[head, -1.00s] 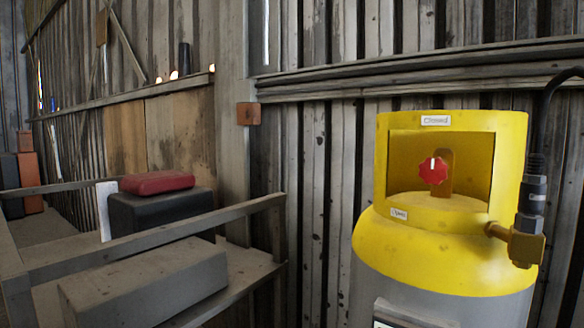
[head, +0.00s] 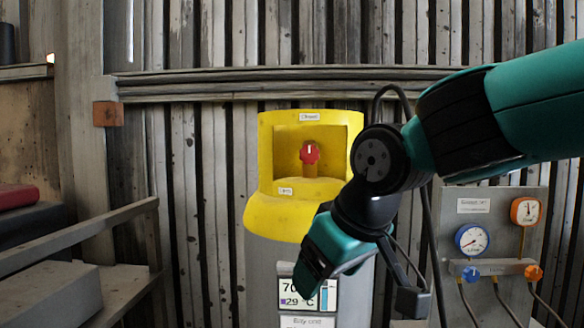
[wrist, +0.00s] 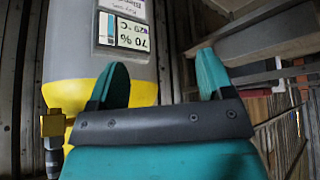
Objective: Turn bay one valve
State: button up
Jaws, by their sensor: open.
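The red valve knob (head: 310,153) sits in the opening of the yellow collar on a grey tank (head: 265,270). Its white mark points up, toward a label (head: 309,117) that seems to read "Closed". A label that seems to read "Open" (head: 286,191) is at the lower left of the opening. My gripper (head: 308,282) hangs in front of the tank, below and apart from the knob. In the wrist view my gripper (wrist: 160,78) is open and empty, with the tank (wrist: 85,45) upside down behind it. The knob is not visible there.
A display (head: 308,294) and a partly cut-off label are on the tank's front. A gauge panel (head: 480,213) with hoses stands to the right. A wooden railing (head: 80,235) and shelf with boxes are at the left. A plank wall is behind.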

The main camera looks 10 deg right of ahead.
aim_at(310, 153)
jog(key=w+a+r+m+t+h+b, duration=0.25)
jog(key=w+r+t, duration=0.25)
jog(key=w+r, duration=0.4)
jog(key=s+d+r+m+t+h+b, duration=0.1)
jog(key=d+r+m+t+h+b, duration=0.25)
jog(key=r+m, duration=0.6)
jog(key=shift+n+g+y, duration=0.3)
jog(key=shift+n+g, duration=0.15)
jog(key=shift+n, duration=0.45)
jog(key=x, duration=0.5)
jog(key=r+x, duration=0.1)
jog(key=x, duration=0.9)
jog(key=shift+w, duration=0.6)
jog(key=c, duration=0.9)
